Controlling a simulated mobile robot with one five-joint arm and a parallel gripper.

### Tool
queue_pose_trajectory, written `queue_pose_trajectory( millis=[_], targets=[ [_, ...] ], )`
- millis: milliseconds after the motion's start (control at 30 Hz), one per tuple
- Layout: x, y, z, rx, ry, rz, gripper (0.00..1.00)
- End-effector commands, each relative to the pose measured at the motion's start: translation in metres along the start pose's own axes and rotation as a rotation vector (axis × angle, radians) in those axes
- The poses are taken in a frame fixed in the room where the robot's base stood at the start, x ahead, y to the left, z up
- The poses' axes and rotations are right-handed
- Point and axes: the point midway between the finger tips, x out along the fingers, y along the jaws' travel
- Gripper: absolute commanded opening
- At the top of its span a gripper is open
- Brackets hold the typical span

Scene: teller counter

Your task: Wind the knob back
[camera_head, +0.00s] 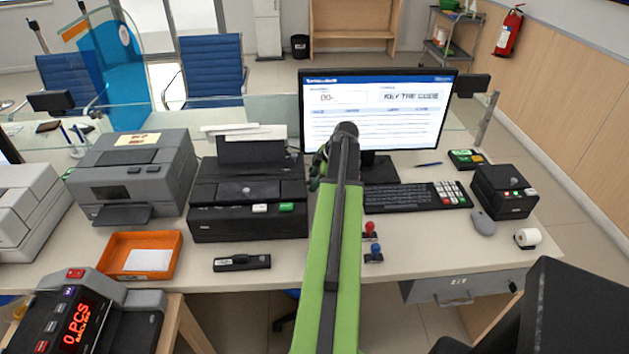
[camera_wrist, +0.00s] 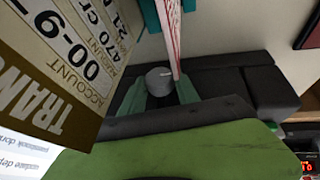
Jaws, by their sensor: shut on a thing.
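The grey round knob (camera_wrist: 160,80) shows in the wrist view between the green fingers of my gripper (camera_wrist: 162,92), which is shut on it. Black printer housing (camera_wrist: 225,88) lies around and to the right of the knob in that view. In the head view, my gripper (camera_head: 319,168) is at the right side of the black printer (camera_head: 247,215), mostly behind my green arm. The knob is hidden there. A printed card (camera_wrist: 75,60) reading "ACCOUNT" and "00-9-" fills the upper left of the wrist view.
The monitor (camera_head: 385,105) reads "KEY THE CODE" and "00-". The keyboard (camera_head: 410,198) and a black device (camera_head: 503,192) stand to the right. A red-topped and a blue-topped stamp (camera_head: 373,246) stand near the front edge. An orange tray (camera_head: 115,243) is at left.

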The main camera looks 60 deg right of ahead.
Motion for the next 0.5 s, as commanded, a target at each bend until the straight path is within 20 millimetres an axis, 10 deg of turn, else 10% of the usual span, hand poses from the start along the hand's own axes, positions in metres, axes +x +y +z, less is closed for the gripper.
queue_pose_trajectory(
  millis=[500],
  targets=[
    [0.0007,0.0064,0.0015,0.101,-0.011,-0.246,0.0]
  ],
)
